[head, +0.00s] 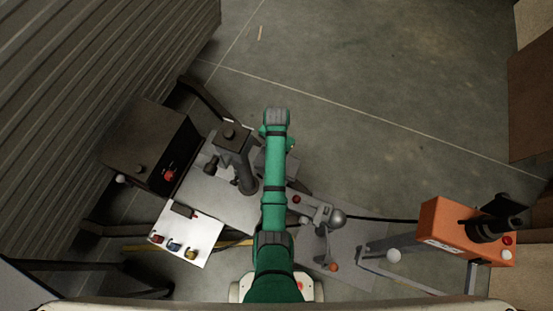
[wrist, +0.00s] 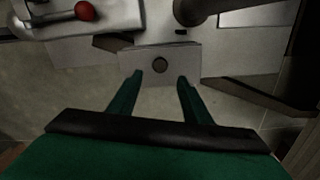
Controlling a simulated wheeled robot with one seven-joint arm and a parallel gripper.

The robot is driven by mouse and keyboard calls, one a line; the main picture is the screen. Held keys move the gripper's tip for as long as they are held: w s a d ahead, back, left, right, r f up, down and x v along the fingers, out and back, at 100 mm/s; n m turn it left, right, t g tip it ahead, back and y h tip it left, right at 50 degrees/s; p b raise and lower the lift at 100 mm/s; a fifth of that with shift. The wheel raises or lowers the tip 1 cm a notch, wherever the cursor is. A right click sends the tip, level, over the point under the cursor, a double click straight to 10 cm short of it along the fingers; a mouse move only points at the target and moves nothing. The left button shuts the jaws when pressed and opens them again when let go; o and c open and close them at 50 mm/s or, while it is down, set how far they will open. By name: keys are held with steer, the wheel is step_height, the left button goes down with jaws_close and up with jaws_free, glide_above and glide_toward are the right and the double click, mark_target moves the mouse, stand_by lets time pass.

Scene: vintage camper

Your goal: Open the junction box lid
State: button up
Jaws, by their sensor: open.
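My gripper (wrist: 160,75) shows in the wrist view with its two green fingers apart and nothing between them. The lid looks shut. The knob lies roughly in line with the gap between the fingers; I cannot tell the height between them. In the head view, a grey box (head: 266,163) shows partly behind my green arm, which hides my gripper there.
A dark box (head: 148,140) and a white panel with coloured knobs (head: 182,227) stand left. An orange box (head: 455,233) stands right. A red-knobbed lever (wrist: 85,11) is at the wrist view's upper left. Open floor (head: 370,75) lies at the top.

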step_height(320, 180, down, 8)
steer(key=shift+s, duration=0.1)
stand_by(0.4)
jaws_close()
